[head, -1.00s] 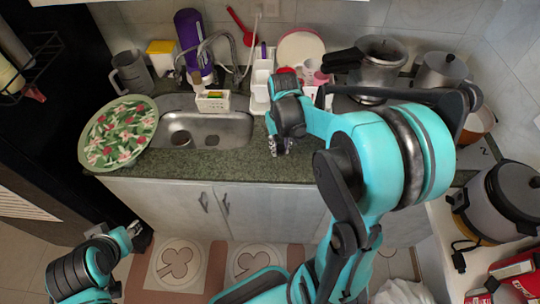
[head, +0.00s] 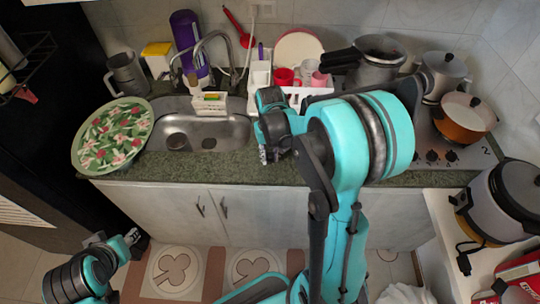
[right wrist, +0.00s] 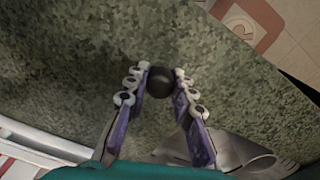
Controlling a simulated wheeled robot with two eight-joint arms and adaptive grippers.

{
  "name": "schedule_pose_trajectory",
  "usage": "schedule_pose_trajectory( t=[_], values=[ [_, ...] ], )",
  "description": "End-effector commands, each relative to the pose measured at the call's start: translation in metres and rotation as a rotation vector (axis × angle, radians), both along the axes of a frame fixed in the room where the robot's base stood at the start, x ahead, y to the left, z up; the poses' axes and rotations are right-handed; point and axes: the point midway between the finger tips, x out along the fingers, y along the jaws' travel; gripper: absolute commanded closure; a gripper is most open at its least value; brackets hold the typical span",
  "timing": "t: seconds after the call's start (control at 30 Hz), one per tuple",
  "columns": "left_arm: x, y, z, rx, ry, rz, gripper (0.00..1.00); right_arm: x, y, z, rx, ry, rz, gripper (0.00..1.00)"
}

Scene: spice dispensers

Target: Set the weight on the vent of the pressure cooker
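The weight (right wrist: 160,80) is a small dark rounded piece between the fingertips of my right gripper (right wrist: 160,74) in the right wrist view. Both fingertips appear to touch its sides. In the head view the right gripper (head: 268,154) is over the counter near its front edge, right of the sink; the weight cannot be made out there. The pressure cooker (head: 376,68) is a silver pot with a black handle at the back, behind my right arm. Its vent is too small to tell. My left gripper (head: 133,237) is low at the left, off the counter; its fingers are unclear.
The sink (head: 222,137) and a floral plate (head: 112,137) are to the left. A white rack (head: 262,75) with cups stands behind the right gripper. A moka pot (head: 441,72) and an orange pan (head: 465,115) stand right of the cooker. The front counter strip is clear.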

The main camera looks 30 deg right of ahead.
Motion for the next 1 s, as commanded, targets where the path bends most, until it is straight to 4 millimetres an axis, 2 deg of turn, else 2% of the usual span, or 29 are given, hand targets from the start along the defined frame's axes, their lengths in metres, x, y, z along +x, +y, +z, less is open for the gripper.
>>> schedule_pose_trajectory(
  t=[0.03,0.07,0.37,0.47,0.57,0.8,1.0],
  values=[
    [0.000,0.000,0.000,0.000,0.000,0.000,0.60,0.000,0.000,0.000,0.000,0.000,0.000,0.64],
    [0.000,0.000,0.000,0.000,0.000,0.000,0.60,0.000,0.000,0.000,0.000,0.000,0.000,0.56],
    [0.000,0.000,0.001,0.000,0.000,0.000,0.60,0.000,0.000,0.001,0.000,0.000,0.000,0.56],
    [0.000,0.000,0.006,0.000,0.000,0.000,0.60,0.000,0.000,0.006,0.000,0.000,0.000,0.56],
    [0.000,0.000,0.010,0.000,0.000,0.000,0.60,0.000,0.000,0.022,0.000,0.000,0.000,0.56],
    [0.000,0.000,0.029,0.000,0.000,0.000,0.60,0.000,0.000,0.077,0.000,0.000,0.000,0.56],
    [0.000,0.000,0.038,0.000,0.000,0.000,0.60,0.000,0.000,0.111,0.000,0.000,0.000,0.56]
  ],
)
